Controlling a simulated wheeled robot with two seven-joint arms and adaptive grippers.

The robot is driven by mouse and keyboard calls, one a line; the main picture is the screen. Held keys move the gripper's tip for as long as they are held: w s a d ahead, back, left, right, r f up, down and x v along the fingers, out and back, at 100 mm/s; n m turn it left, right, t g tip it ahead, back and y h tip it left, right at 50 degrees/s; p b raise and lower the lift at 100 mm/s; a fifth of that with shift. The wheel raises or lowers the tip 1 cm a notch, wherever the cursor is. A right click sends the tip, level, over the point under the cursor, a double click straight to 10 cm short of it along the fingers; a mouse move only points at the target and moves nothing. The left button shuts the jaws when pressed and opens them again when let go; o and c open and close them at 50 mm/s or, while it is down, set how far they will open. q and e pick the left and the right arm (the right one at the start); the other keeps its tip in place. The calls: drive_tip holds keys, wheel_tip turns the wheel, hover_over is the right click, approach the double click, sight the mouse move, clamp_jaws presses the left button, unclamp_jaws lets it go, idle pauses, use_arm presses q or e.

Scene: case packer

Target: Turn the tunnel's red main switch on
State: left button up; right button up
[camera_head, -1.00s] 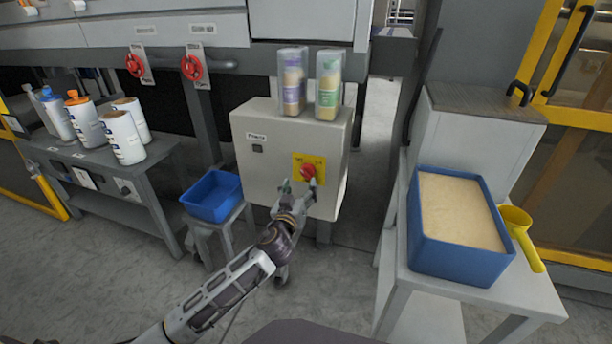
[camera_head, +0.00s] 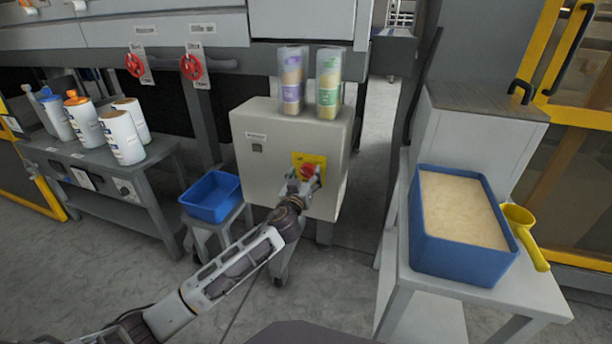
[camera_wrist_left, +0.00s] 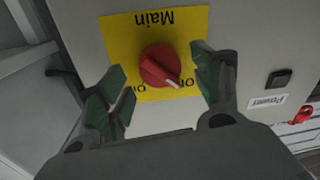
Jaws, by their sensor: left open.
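The red main switch (camera_head: 308,171) is a rotary knob on a yellow plate (camera_head: 318,160) on the front of a grey cabinet (camera_head: 265,175). In the left wrist view the knob (camera_wrist_left: 161,66) sits on the yellow plate marked "Main" (camera_wrist_left: 120,35), with a white pointer line on it. My left gripper (camera_head: 304,182) is at the switch; in the left wrist view its open fingers (camera_wrist_left: 160,85) stand on either side of the knob, with gaps to it. The plate's lower lettering is partly hidden by the fingers. My right gripper is not in view.
Two clear containers (camera_head: 291,95) (camera_head: 328,97) stand on the cabinet. A blue bin (camera_head: 212,215) sits on a stool to the left. A blue tub of pale powder (camera_head: 455,262) and a yellow scoop (camera_head: 520,230) are on the right table. White bottles stand on the left bench (camera_head: 150,180).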

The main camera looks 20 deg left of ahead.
use_arm(q)
drive_tip(key=shift+w, duration=0.75)
drive_tip(key=c, duration=1)
